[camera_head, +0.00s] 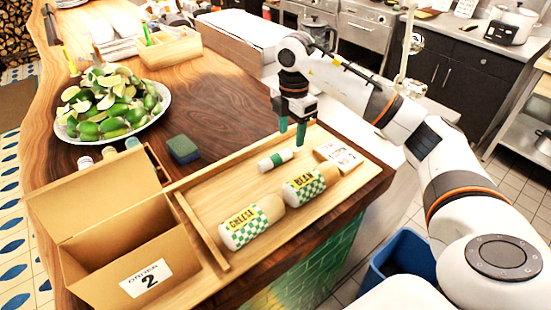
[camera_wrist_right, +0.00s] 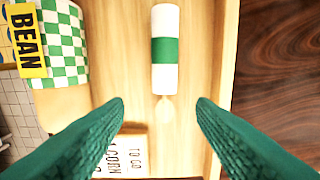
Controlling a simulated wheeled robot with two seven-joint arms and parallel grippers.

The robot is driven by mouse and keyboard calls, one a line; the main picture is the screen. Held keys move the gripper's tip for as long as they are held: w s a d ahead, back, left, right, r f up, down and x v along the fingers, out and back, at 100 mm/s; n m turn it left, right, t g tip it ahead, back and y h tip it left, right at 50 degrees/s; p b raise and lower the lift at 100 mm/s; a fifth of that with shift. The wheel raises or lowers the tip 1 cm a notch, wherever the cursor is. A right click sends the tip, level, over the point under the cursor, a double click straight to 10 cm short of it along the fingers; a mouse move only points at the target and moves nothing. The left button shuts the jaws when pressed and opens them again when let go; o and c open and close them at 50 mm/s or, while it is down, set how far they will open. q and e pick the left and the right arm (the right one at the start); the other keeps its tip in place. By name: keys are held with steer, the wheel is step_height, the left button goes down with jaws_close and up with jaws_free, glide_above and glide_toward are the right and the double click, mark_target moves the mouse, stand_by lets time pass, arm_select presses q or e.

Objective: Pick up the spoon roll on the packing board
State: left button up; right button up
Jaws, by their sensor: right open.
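The spoon roll (camera_head: 275,160), a small white roll with a green band, lies on the wooden packing board (camera_head: 222,186). In the right wrist view the roll (camera_wrist_right: 165,60) lies lengthwise up the picture, with a pale spoon tip sticking out of its lower end. My right gripper (camera_head: 292,130) is open and empty, pointing down above the board's back edge, beyond the roll. In the right wrist view its green fingers (camera_wrist_right: 160,110) stand to either side of the spoon tip, apart from it. My left gripper is not in view.
The CHEESE wrap (camera_head: 245,222) and BEAN wrap (camera_head: 305,187) lie in front of the roll. A lettered card (camera_head: 341,157) is at the board's right end. An open box (camera_head: 120,250) stands left, a sponge (camera_head: 183,149) behind, and a lime platter (camera_head: 110,105) at back left.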

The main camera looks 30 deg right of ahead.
mark_target(288, 150)
steer(key=shift+f, duration=0.65)
steer(key=f, duration=0.1)
steer(key=f+p, duration=0.1)
steer(key=f, duration=0.1)
steer(key=f+p, duration=0.1)
steer(key=shift+w+a+f, duration=0.2)
steer(key=shift+w+a, duration=0.05)
steer(key=shift+f, duration=0.25)
steer(key=shift+c, duration=0.5)
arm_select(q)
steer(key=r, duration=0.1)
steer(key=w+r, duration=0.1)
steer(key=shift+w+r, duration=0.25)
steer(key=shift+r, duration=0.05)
arm_select(e)
steer(key=c, duration=1)
steer(key=shift+o, duration=0.2)
